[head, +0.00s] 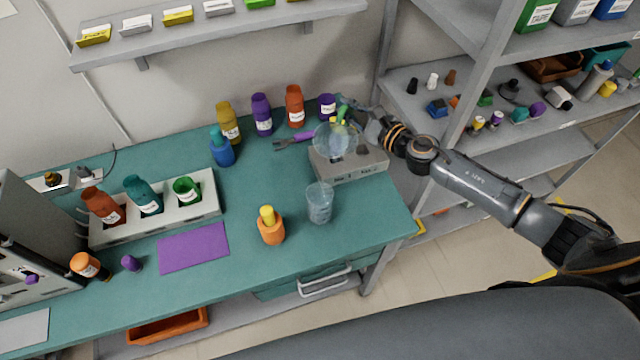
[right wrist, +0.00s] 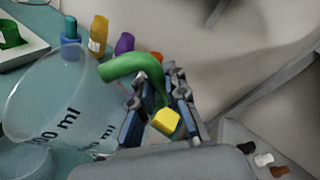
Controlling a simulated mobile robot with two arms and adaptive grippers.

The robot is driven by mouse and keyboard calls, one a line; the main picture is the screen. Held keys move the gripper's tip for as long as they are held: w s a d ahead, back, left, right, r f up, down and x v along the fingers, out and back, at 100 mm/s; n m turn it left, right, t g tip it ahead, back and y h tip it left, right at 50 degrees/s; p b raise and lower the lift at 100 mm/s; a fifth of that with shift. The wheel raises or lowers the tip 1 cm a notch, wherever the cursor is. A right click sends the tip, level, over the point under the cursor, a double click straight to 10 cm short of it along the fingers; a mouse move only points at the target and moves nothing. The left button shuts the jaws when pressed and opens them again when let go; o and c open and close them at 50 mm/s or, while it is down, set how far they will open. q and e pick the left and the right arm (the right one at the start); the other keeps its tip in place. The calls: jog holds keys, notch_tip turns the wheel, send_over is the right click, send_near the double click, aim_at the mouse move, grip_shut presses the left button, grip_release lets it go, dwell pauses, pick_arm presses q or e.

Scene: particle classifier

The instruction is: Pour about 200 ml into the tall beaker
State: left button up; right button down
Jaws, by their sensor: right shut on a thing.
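A clear tall beaker (head: 320,205) stands upright on the teal bench, in front of the grey box-shaped device. A second clear vessel (head: 335,142) with a green handle is above or on that device; I cannot tell whether it touches. Its wall (right wrist: 60,100) fills the left of the right wrist view, with black "ml" marks. My right gripper (head: 350,113) is shut on the green handle (right wrist: 130,66), which passes between the fingers. A small yellow piece (right wrist: 166,122) shows between the fingers. The liquid level in either vessel is unclear. My left gripper is out of view.
The grey device (head: 350,168) stands at the bench's right end. An orange bottle with a yellow top (head: 270,228) is left of the beaker. Several bottles line the back, including a purple one (head: 262,115).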

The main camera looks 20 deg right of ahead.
jog(key=shift+w+d+m+p, duration=0.15)
jog(key=shift+m+p, duration=0.15)
jog(key=shift+p, duration=0.35)
jog(key=shift+w+d+g+p, duration=0.15)
jog(key=shift+w+g+p, duration=0.05)
jog(key=shift+g+p, duration=0.2)
jog(key=w+d+f+m+g, duration=0.1)
jog(key=w+d+f+m+g+y, duration=0.1)
jog(key=m, duration=0.1)
jog(key=w+d+f+m+g+p, duration=0.1)
jog(key=m, duration=0.1)
jog(key=shift+w+d+y, duration=0.1)
jog(key=shift+w+y, duration=0.2)
